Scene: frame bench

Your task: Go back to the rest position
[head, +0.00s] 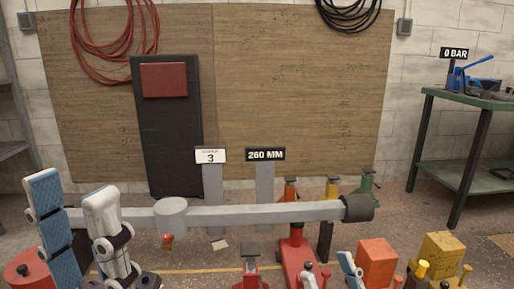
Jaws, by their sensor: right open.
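The lower parts of the scene show what look like links of my arms, with blue and white covers, at the far left and at the bottom edge right of centre. I make out no fingertips of either gripper; they appear to lie outside the picture. A long grey horizontal beam with a dark end cap (357,207) spans the middle of the view. Nothing is seen held.
A red stand (298,255), an orange block (376,262) and a yellow block (442,252) stand low right. Signs reading "3" (210,155) and "260 MM" (265,155) stand behind the beam. A green table (470,98) is right, with a "0 BAR" sign (454,53).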

